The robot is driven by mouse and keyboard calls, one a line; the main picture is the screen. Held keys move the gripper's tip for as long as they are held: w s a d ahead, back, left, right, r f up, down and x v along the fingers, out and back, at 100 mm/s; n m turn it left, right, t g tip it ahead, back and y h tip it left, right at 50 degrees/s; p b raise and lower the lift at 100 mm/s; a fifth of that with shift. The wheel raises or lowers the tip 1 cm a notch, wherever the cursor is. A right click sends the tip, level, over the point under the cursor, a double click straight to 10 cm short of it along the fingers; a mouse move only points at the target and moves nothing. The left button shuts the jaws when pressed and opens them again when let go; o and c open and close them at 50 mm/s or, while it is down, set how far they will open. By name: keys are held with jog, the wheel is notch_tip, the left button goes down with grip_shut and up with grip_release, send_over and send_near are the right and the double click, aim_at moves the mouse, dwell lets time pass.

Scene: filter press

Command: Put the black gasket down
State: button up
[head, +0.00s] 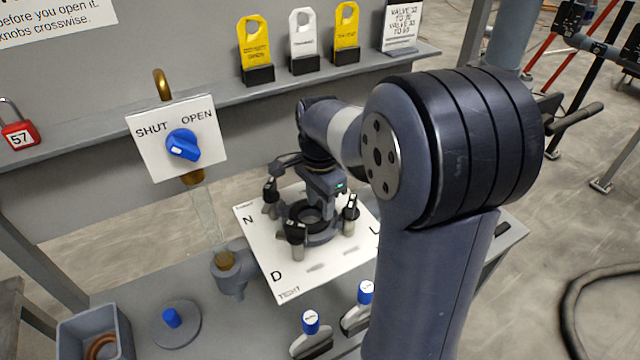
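A dark ring, which looks like the black gasket (312,229), shows at the round grey filter body on the white board (262,250). My gripper (318,205) points down right over this body, at its far side. The fingertips are small and partly hidden, so I cannot tell whether they are shut on the ring or whether the ring touches the body. Several upright clamp knobs with black tops, one at the front left (295,234) and one at the right (351,210), stand around the ring.
A SHUT/OPEN plate with a blue knob (183,146) and a glass tube over a grey cup (229,275) stand left of the board. A grey bin (78,330) holds a copper-coloured ring. Two blue-topped handles (311,323) stand in front. Tags line the shelf behind.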

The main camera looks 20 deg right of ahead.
notch_tip(320, 180, up, 7)
jog(key=shift+f, duration=0.15)
jog(key=shift+f, duration=0.15)
dwell(0.6)
send_near(320, 224)
jog(key=shift+f, duration=2.55)
